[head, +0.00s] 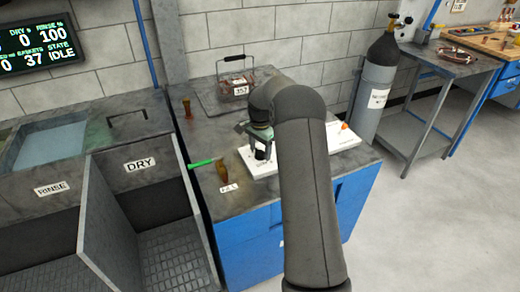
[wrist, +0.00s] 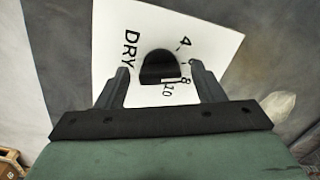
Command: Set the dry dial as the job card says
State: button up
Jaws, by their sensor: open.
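The dry dial is a black knob (wrist: 158,66) on a white panel (wrist: 112,30) marked DRY, with 4, 8 and 10 readable in the wrist view. Its exact setting is hard to tell. My gripper (wrist: 157,72) is open, with one finger on each side of the knob; I cannot tell whether they touch it. In the head view, my gripper (head: 258,138) is over the white panel (head: 262,170), and my arm hides part of it. The wall display (head: 35,47) reads DRY 0, RINSE 100 and state IDLE. I cannot make out a job card.
A wire basket (head: 237,88) tagged 157 stands at the back of the counter. A green rod (head: 201,163) and a brown object (head: 222,171) lie left of the panel. The DRY basin (head: 150,215) is at left. A gas cylinder (head: 376,95) stands at right.

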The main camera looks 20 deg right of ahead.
jog(key=c, duration=1)
jog(key=shift+n, duration=0.3)
jog(key=n, duration=0.3)
jog(key=shift+p, duration=0.3)
jog(key=shift+n, duration=2.2)
jog(key=o, duration=1)
